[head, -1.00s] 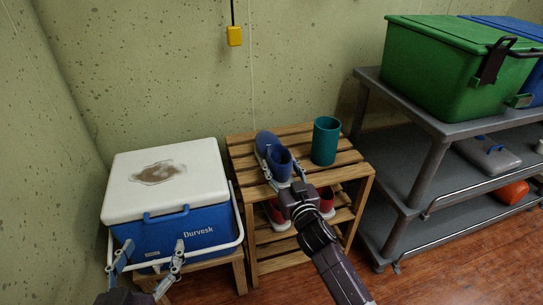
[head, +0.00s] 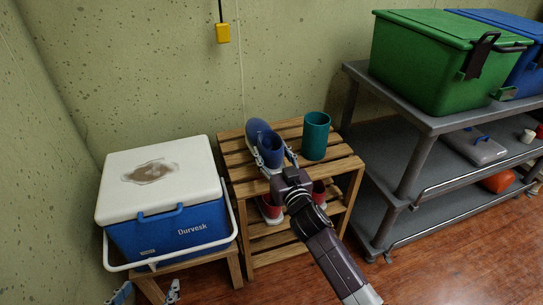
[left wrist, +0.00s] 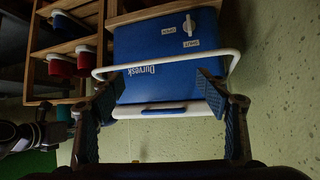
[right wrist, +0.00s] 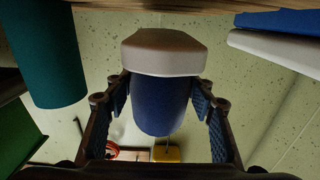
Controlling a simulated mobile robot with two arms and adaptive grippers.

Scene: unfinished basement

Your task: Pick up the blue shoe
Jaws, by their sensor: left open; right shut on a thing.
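The blue shoe (head: 257,131) is at the top of the wooden slatted rack (head: 345,165), its toe toward the wall. My right gripper (head: 273,158) is shut on the blue shoe around its heel end. The right wrist view shows the shoe (right wrist: 160,105) between the fingers (right wrist: 160,98), with its white sole toward the top of the picture. Whether the sole still touches the slats is not clear. My left gripper (head: 147,291) is open and empty at the bottom left, in front of the cooler; its fingers (left wrist: 158,95) are apart in the left wrist view.
A teal cup (head: 316,136) stands close to the right of the shoe. Red shoes (head: 270,208) sit on the lower shelf. A blue and white cooler (head: 165,232) stands on the left. A grey shelf unit (head: 385,140) with a green bin (head: 425,65) is on the right.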

